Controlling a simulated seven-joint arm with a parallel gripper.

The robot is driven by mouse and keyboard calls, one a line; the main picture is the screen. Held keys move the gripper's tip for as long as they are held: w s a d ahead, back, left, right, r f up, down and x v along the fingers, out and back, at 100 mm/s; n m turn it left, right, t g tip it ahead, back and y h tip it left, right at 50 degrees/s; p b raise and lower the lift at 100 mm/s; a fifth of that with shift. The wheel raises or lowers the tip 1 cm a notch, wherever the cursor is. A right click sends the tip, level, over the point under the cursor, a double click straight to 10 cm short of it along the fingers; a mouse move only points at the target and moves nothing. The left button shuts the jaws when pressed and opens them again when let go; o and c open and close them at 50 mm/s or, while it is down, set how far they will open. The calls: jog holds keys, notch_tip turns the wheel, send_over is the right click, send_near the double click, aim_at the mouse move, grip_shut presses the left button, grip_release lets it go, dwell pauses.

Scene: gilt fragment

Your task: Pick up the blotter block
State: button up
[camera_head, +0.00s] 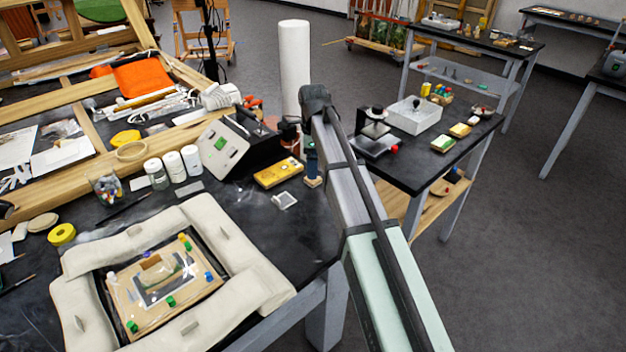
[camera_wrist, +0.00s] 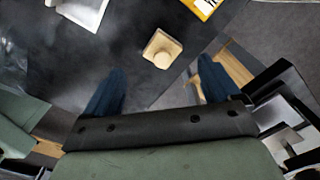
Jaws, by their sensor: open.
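The blotter block (camera_wrist: 158,43) is a pale wooden block with a round knob on top. In the wrist view it lies on the black tabletop near the table's edge, just beyond and between my fingertips. In the head view, the block (camera_head: 314,182) shows in small part under a blue finger, beside the arm. My gripper (camera_wrist: 161,66) has its two dark blue fingers spread wide, with nothing between them. In the head view my gripper (camera_head: 311,170) points down over the block; the arm hides the rest of it.
A tall white roll (camera_head: 294,65) and a bottle (camera_head: 289,138) stand behind. A side table (camera_head: 425,170) with a microscope-like device stands to the right.

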jog(key=shift+w+a+f, duration=0.1)
jog(key=shift+f, duration=1.25)
jog(key=shift+w+f, duration=0.1)
jog(key=shift+f, duration=1.2)
jog(key=c, duration=1.1)
notch_tip(320, 180, up, 9)
jog(key=shift+a+r, duration=0.1)
jog(key=shift+r, duration=0.05)
jog(key=shift+n, duration=0.6)
jog(key=a, duration=0.4)
jog(key=a+f, duration=0.1)
jog(key=a, duration=0.8)
jog(key=shift+w+a+f, duration=0.1)
jog(key=shift+a+f, duration=0.1)
jog(key=shift+a, duration=0.15)
jog(key=shift+w+m, duration=0.1)
jog(key=shift+m, duration=0.4)
